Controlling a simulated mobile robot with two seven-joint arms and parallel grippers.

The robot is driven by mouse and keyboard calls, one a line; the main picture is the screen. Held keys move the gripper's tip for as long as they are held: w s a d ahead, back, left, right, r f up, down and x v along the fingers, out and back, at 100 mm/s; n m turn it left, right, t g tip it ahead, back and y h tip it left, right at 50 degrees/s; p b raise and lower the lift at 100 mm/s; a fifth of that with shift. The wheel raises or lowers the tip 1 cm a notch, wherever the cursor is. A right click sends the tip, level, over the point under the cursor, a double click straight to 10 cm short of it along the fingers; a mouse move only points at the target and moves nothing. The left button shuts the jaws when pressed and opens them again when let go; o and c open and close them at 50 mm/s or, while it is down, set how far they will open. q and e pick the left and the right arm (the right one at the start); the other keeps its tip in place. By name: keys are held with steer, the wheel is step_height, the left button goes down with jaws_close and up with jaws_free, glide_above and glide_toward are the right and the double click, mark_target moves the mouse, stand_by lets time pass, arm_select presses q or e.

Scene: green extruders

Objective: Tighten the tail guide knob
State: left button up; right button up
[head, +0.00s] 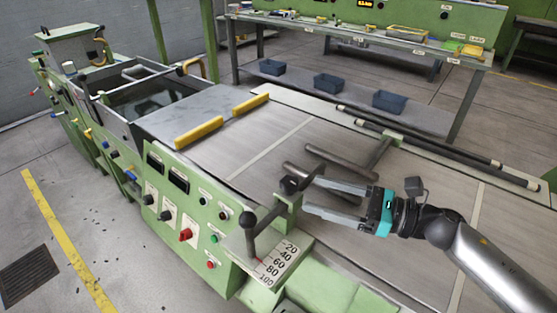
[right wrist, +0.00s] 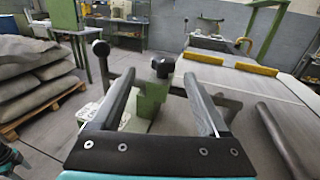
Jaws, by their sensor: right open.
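The tail guide knob (head: 290,185) is a black knob on top of a green post (head: 287,210) at the near edge of the machine bed. In the right wrist view the knob (right wrist: 163,66) has a lobed head and appears between my finger tips, beyond them. My right gripper (head: 312,195) is open and empty. In the head view its fingers point left at the knob, with the tips a little short of it and apart from it. The right gripper's fingers (right wrist: 160,80) also show spread in the right wrist view.
A ball-ended lever (head: 249,220) stands beside a numbered scale (head: 274,264), left of the knob. Dark bars (head: 345,158) lie on the bed behind the gripper. A control panel (head: 180,205) with buttons is at left.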

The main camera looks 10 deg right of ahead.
mark_target(279, 192)
steer(key=p+x, duration=0.1)
steer(key=x, duration=0.8)
arm_select(q)
steer(key=shift+w+d+r, duration=0.2)
steer(key=shift+w+r, duration=0.6)
steer(key=shift+w, duration=0.05)
arm_select(e)
steer(key=shift+w+a, duration=0.4)
steer(key=shift+a, duration=0.1)
arm_select(q)
steer(key=shift+s, duration=0.1)
